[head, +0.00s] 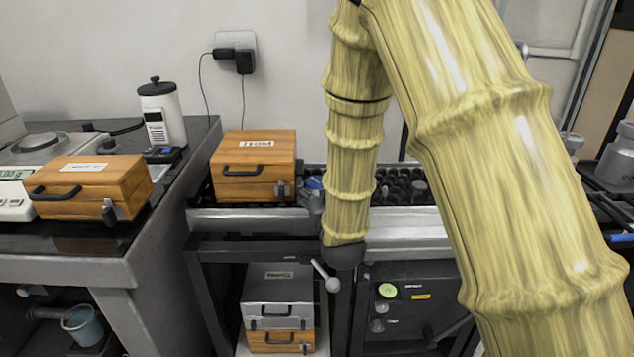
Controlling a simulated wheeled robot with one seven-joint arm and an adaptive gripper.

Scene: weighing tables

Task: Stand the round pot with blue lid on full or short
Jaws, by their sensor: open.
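A small round thing with a blue top (315,184) stands on the central bench, just right of a wooden box and partly behind my arm. It may be the round pot with blue lid, but it is too small and covered to be sure. My gripper (328,276) hangs at the low end of my yellow arm, in front of the bench's front edge. Only part of it shows; it is open, and nothing shows between its fingers. A wooden box (253,172) with a handle, clasp and label stands on the bench. No label reads clearly as full or short.
Another wooden box (92,188) sits at a scale (14,205) on the left table. A white canister (162,114) stands behind it. A grey box (278,297) rests on a wooden box (281,341) below the bench. Dark round items (405,185) fill the bench right of my forearm.

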